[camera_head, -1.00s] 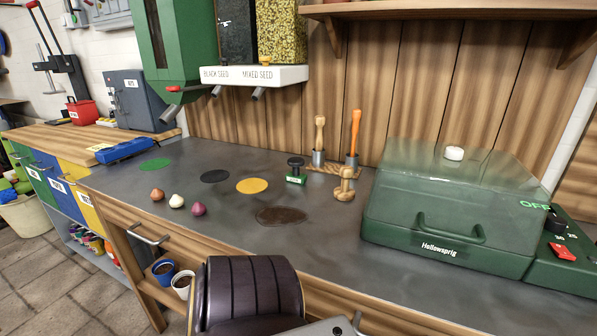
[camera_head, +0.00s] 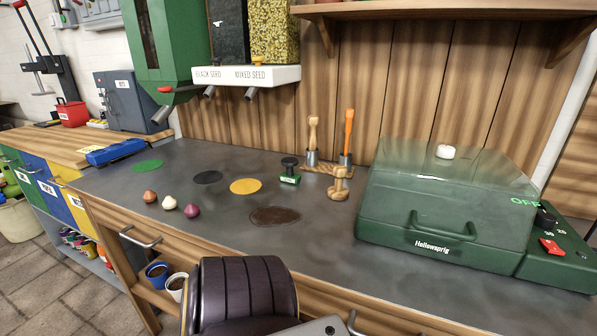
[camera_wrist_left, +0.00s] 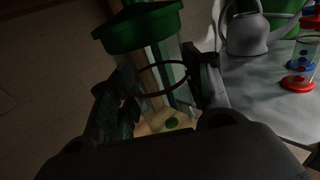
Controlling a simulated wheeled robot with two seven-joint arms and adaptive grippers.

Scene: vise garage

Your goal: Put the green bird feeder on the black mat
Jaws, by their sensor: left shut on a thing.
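The bird feeder (camera_wrist_left: 140,28) shows in the left wrist view, with a green lid and a clear body that has a green dot near its lower end. My left gripper (camera_wrist_left: 158,88) is shut on its clear body, with one dark finger on each side. The feeder looks tilted in this view and seems held above a pale floor-like surface. The black mat (camera_head: 207,177) is a flat round disc on the grey worktop in the head view, and it is bare. The feeder and both grippers are out of the head view.
A green mat (camera_head: 147,165), yellow mat (camera_head: 245,186) and brown mat (camera_head: 275,215) lie around it. Three small bulbs (camera_head: 169,203) sit in front. A stamp (camera_head: 290,171) and a green lidded box (camera_head: 430,210) stand to the right. Seed dispensers (camera_head: 250,75) overhang the back.

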